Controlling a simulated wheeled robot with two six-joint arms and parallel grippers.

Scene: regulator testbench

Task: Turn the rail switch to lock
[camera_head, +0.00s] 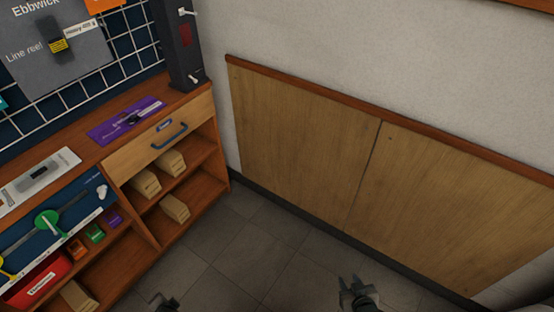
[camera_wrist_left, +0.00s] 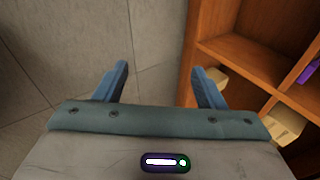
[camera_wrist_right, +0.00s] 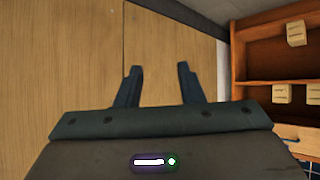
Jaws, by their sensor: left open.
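I cannot tell for certain which item is the rail switch. On the bench top at left in the head view lie a purple plate (camera_head: 113,127) with a dark part on it and a white plate (camera_head: 58,163) with a small dark block. A blue panel below carries a green round piece with a handle (camera_head: 47,223). My left gripper (camera_head: 163,300) is at the bottom edge; its fingers are apart and empty in the left wrist view (camera_wrist_left: 160,88). My right gripper (camera_head: 356,286) is over the floor, open and empty, and faces wood panelling in the right wrist view (camera_wrist_right: 160,88).
A dark upright post (camera_head: 178,45) with small white levers stands at the bench's right end. A wire grid (camera_head: 133,45) and a grey board (camera_head: 85,62) are behind the bench. Shelves hold tan boxes (camera_head: 175,208). Wood panelling (camera_head: 300,130) lines the wall; the floor (camera_head: 240,250) is clear.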

